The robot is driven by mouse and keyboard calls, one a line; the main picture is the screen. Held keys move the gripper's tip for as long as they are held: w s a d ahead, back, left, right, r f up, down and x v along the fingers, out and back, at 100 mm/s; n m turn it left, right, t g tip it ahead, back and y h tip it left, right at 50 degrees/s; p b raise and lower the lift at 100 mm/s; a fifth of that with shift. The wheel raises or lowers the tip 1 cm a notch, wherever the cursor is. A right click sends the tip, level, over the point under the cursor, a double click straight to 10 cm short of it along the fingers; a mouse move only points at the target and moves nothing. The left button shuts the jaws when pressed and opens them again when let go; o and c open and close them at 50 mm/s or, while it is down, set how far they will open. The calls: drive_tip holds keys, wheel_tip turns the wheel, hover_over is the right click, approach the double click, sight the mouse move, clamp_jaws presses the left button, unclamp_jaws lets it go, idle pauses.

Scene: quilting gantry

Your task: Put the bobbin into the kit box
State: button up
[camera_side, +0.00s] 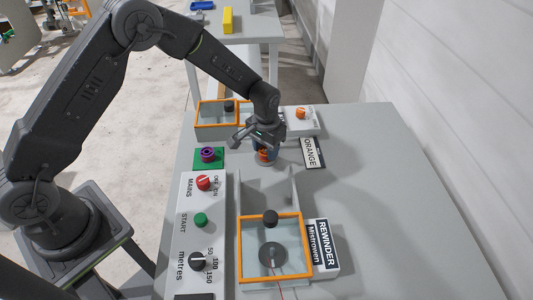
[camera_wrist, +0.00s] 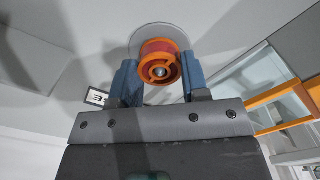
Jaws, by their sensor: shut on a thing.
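An orange bobbin (camera_side: 264,155) is between the blue fingers of my gripper (camera_side: 263,148), low over the grey table. In the wrist view the orange bobbin (camera_wrist: 158,66) shows its end face and hub, with a finger of my gripper (camera_wrist: 159,76) on each side. A pale round disc (camera_wrist: 150,34) lies behind the bobbin; I cannot tell if they touch. A purple bobbin (camera_side: 208,154) stands on a green pad (camera_side: 199,165). No box is labelled as the kit box; an orange-framed, clear-topped box (camera_side: 198,114) stands behind my gripper, its lid apparently down.
The rewinder, with an orange-framed clear cover (camera_side: 242,244), stands at the front beside grey upright plates (camera_side: 292,189). A control panel (camera_side: 214,222) with knobs is at left. An "ORANGE" card (camera_side: 312,153) lies right of my gripper. The table's right side is clear.

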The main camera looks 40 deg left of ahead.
drive_tip(key=shift+c, duration=0.8)
drive_tip(key=shift+r, duration=2.35)
drive_tip(key=w+a+r, duration=0.5)
drive_tip(key=w+a, duration=0.4)
drive_tip(key=a, duration=0.1)
drive_tip(key=f, duration=0.6)
drive_tip(key=a+f, duration=0.1)
drive_tip(key=f, duration=0.2)
drive_tip(key=shift+s, duration=0.1)
drive_tip(key=shift+f, duration=0.2)
drive_tip(key=o, duration=1)
